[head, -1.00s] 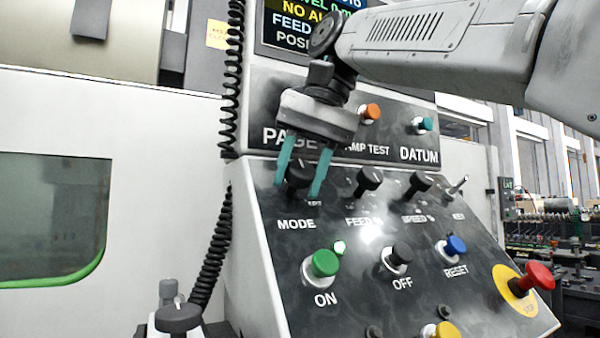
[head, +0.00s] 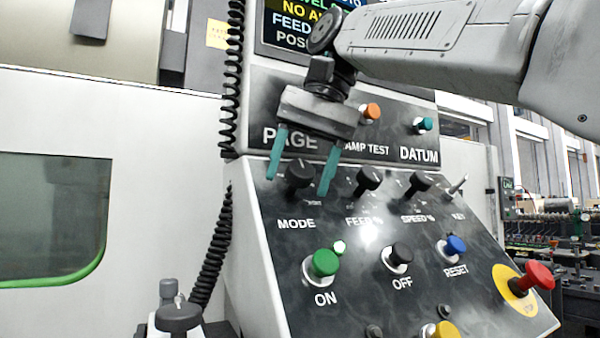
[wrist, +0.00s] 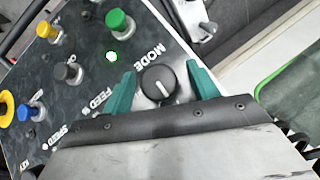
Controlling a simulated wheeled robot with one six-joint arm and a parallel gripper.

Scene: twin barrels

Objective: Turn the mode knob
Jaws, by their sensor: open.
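The black mode knob (head: 299,174) sits at the upper left of the sloped control panel, above the MODE label. My gripper (head: 300,186) is open, with one teal finger on each side of the knob and a visible gap to each. In the wrist view the knob (wrist: 158,83) lies between the two teal fingertips (wrist: 161,82), and its white pointer line shows on its face. No contact between the fingers and the knob is visible.
The feed knob (head: 368,180) and speed knob (head: 419,184) stand to the right. Below are the green ON button (head: 323,263), black OFF button (head: 400,254) and blue RESET button (head: 455,246). A red stop button (head: 538,276) is at lower right. A coiled cable (head: 222,235) hangs left.

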